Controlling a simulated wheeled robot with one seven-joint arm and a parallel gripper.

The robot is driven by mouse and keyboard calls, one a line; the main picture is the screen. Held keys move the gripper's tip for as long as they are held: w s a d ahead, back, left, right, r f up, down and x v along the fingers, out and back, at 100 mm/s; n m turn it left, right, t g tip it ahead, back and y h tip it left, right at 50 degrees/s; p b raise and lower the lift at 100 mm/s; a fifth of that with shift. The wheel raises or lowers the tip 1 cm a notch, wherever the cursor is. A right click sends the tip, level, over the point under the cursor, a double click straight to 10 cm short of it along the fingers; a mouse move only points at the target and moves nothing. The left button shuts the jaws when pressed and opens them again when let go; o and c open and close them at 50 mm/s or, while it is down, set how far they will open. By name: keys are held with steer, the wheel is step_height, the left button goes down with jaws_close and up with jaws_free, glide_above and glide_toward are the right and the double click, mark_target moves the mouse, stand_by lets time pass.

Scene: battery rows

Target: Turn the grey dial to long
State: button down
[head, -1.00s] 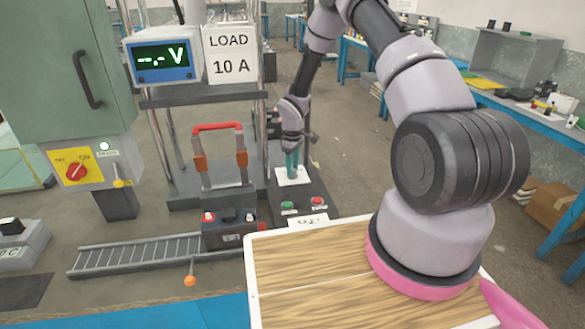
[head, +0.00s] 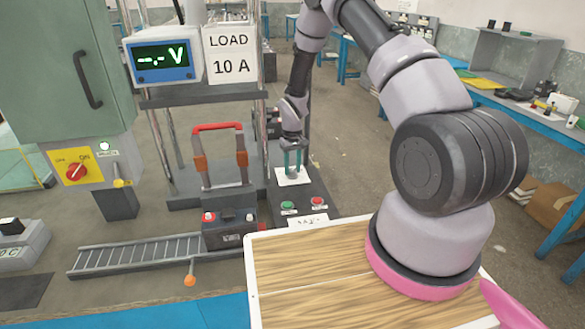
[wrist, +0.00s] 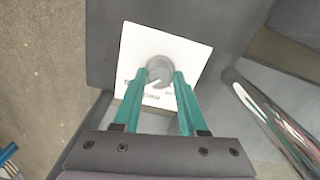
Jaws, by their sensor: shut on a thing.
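The grey dial (wrist: 160,71) is round, with a pale pointer mark, and sits on a white square plate (wrist: 194,52) in the wrist view. Small dark lettering lies on the plate around the near side of the dial; it is too blurred and covered to read with certainty. My gripper (wrist: 160,76) has two teal fingers, one on each side of the dial, and is shut on it. In the head view my gripper (head: 292,172) points down onto the white plate (head: 304,180) on a dark panel, and its fingers largely hide the dial.
A green button (head: 288,205) and a red button (head: 317,201) are on the panel in front of the plate.

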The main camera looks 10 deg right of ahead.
mark_target(292, 170)
stand_by(0.4)
steer(key=shift+c, duration=2.2)
jaws_free()
step_height(292, 170, up, 11)
steer(key=shift+f, duration=0.1)
